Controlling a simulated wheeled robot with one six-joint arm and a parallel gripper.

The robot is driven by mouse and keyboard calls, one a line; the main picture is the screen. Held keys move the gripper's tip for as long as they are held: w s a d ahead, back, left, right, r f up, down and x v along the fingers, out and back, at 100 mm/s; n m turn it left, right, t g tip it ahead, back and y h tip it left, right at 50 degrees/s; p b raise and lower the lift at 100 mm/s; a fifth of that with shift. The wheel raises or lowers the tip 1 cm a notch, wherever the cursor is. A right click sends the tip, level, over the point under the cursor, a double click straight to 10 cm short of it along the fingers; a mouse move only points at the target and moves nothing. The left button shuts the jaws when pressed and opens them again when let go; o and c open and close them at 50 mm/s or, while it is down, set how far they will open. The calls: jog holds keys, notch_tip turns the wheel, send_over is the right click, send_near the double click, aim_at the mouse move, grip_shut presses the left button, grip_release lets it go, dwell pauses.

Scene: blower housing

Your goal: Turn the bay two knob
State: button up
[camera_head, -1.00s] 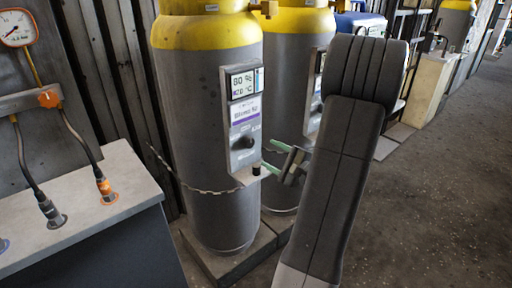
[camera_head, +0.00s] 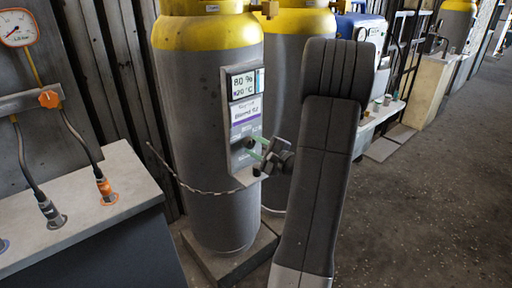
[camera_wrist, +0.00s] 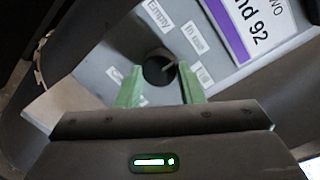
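The dark round knob (camera_wrist: 158,68) sits on a grey panel (camera_wrist: 103,60) with labels reading "Empty", "In use" and "Full". A pale mark on it points to the right in the wrist view, roughly between "In use" and "Full". A purple-striped label beside it ends in "wo" and "nd 92". My gripper (camera_head: 262,148) is at the panel on the front cylinder in the head view. Its two green fingers are open, one either side of the knob in the wrist view, with a gap to each. How deep they reach around it is unclear.
The panel's display (camera_head: 244,84) is above the knob. The front cylinder (camera_head: 203,130) is grey with a yellow top and has a chain (camera_head: 190,186) around it. Another cylinder (camera_head: 288,75) stands behind. A grey cabinet (camera_head: 75,215) is at the left. Open floor lies right.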

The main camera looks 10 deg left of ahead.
jog(key=shift+c, duration=1.2)
jog(key=m+p, duration=0.1)
jog(key=m, duration=0.4)
jog(key=shift+y, duration=0.3)
jog(key=m+t+p, duration=0.1)
jog(key=m, duration=0.3)
jog(key=shift+s+m+p, duration=0.1)
jog(key=shift+m+p, duration=0.2)
jog(key=shift+p, duration=0.1)
jog(key=shift+a+f+m+p, duration=0.15)
jog(key=shift+m+p, duration=0.35)
jog(key=shift+m, duration=1.1)
